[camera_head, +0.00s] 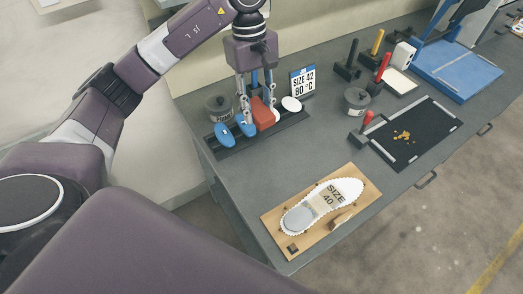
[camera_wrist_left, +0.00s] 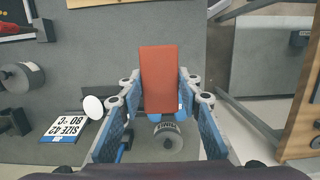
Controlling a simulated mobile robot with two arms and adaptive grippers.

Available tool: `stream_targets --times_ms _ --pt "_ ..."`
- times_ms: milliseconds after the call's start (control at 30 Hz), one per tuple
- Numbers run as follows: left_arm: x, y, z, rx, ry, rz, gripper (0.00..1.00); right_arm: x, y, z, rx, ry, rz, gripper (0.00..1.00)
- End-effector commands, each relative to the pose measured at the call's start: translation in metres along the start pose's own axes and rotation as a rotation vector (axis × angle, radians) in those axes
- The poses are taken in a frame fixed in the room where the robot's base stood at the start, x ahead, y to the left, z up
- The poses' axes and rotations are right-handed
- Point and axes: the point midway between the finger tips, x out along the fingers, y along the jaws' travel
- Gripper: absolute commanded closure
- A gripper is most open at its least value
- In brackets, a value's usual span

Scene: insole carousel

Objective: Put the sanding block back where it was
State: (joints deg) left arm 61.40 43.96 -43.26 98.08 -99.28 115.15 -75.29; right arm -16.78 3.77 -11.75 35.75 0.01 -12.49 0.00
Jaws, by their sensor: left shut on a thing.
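My left gripper (camera_head: 258,118) points down over the far left of the grey bench, its fingers on either side of a red-orange block, which I take to be the sanding block (camera_head: 264,114). In the left wrist view the block (camera_wrist_left: 160,75) sits between the two blue-padded fingers of the gripper (camera_wrist_left: 160,100). The block is above or at a dark slotted rack (camera_head: 288,124); I cannot tell whether it touches it. My right gripper is not in view.
Beside the block are blue pieces (camera_head: 224,135), a white disc (camera_head: 291,104), a size sign (camera_head: 303,82) and a grey pot (camera_head: 218,106). A wooden board (camera_head: 368,194) with a white sole form lies in front. Hammers (camera_head: 348,68) and a black mat (camera_head: 432,125) are right.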

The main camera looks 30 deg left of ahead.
Motion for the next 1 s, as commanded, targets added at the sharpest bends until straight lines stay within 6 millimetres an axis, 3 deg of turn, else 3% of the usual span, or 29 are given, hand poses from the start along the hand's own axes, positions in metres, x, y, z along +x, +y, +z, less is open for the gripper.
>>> stream_targets --times_ms 167,300,600,800,1000 --pt "0.031 -0.002 -0.003 -0.006 -0.006 -0.006 0.87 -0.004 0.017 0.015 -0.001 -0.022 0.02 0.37" --pt "0.066 -0.003 -0.009 -0.006 -0.006 -0.009 0.87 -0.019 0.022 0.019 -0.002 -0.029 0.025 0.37" --pt "0.136 -0.002 -0.019 -0.004 -0.003 -0.004 0.87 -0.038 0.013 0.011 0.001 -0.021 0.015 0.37" --pt "0.154 -0.001 -0.023 -0.003 -0.002 -0.001 0.87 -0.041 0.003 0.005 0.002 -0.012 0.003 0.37" --pt "0.182 -0.001 -0.026 -0.004 -0.003 -0.003 0.87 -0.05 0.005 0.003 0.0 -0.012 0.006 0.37"
